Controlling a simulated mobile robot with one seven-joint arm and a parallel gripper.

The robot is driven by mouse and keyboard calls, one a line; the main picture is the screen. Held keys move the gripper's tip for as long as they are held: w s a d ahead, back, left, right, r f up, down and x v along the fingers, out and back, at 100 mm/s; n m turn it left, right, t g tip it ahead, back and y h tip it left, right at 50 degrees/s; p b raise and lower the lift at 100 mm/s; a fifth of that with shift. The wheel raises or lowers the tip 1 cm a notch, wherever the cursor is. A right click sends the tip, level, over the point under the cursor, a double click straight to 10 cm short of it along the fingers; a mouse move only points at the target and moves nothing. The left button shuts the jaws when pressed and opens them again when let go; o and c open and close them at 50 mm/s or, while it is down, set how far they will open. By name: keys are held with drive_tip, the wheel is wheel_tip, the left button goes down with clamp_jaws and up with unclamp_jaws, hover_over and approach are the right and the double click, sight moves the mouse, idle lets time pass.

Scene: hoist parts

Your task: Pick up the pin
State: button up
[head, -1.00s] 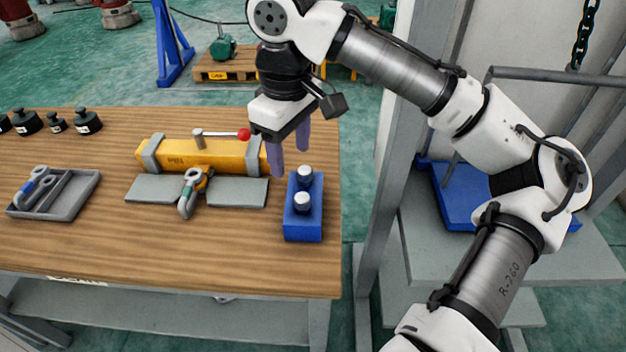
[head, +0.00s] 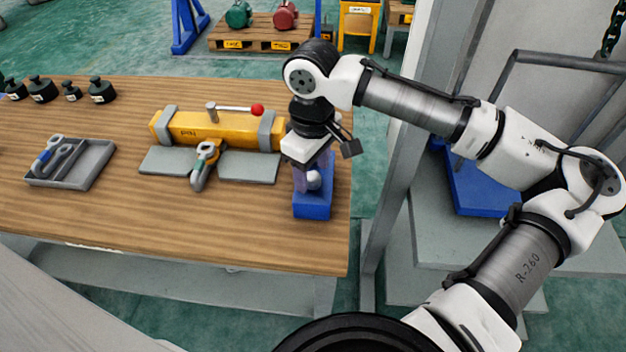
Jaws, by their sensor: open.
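A blue block (head: 312,207) stands near the right edge of the wooden table. A silver pin head (head: 313,180) shows on its front part. A second pin farther back on the block, seen a second ago, is now hidden by my gripper. My gripper (head: 313,176) points down over the block with its purple fingers apart, low beside the pin heads. I cannot tell which pin lies between the fingers or whether they touch one.
A yellow beam (head: 190,132) with grey clamps and a red-knobbed lever (head: 257,109) lies left of my gripper. A hook (head: 203,172) is in front of it. A grey tray (head: 95,160) holds shackle-like parts. Black weights (head: 101,91) stand at the back left. The front of the table is clear.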

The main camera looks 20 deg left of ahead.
sight(313, 190)
drive_tip(key=shift+f, duration=1.3)
clamp_jaws()
drive_tip(key=shift+r, duration=0.15)
